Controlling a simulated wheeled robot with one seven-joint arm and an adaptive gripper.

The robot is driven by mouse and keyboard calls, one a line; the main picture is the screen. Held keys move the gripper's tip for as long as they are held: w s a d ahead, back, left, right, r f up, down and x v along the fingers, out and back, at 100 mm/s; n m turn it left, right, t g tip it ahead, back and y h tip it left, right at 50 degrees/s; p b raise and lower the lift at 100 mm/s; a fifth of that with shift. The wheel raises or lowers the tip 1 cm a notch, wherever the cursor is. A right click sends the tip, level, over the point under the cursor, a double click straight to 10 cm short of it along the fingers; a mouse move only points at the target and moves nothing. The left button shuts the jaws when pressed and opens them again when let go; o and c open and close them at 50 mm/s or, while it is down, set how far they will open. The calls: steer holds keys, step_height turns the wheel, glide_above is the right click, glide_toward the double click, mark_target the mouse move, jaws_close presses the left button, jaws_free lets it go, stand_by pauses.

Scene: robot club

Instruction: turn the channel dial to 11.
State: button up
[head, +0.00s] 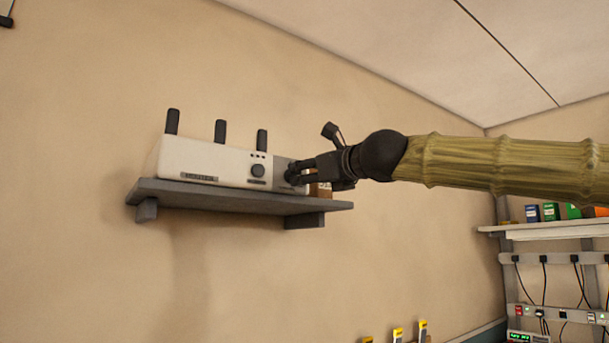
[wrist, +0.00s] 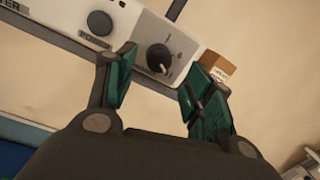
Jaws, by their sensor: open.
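A white router-like box (head: 215,160) with several black antennas stands on a grey wall shelf. Its channel dial is a black round knob (wrist: 159,58) with a pale pointer line, on a grey panel at the right end of the box's front. In the head view my gripper (head: 297,174) covers most of the dial. I cannot tell whether a finger touches it.
A small brown box (head: 322,190) stands on the shelf (head: 240,199) right of the device. Another shelf (head: 545,228) with coloured boxes is at the far right.

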steer(key=v, duration=0.8)
steer(key=shift+d+r, duration=0.1)
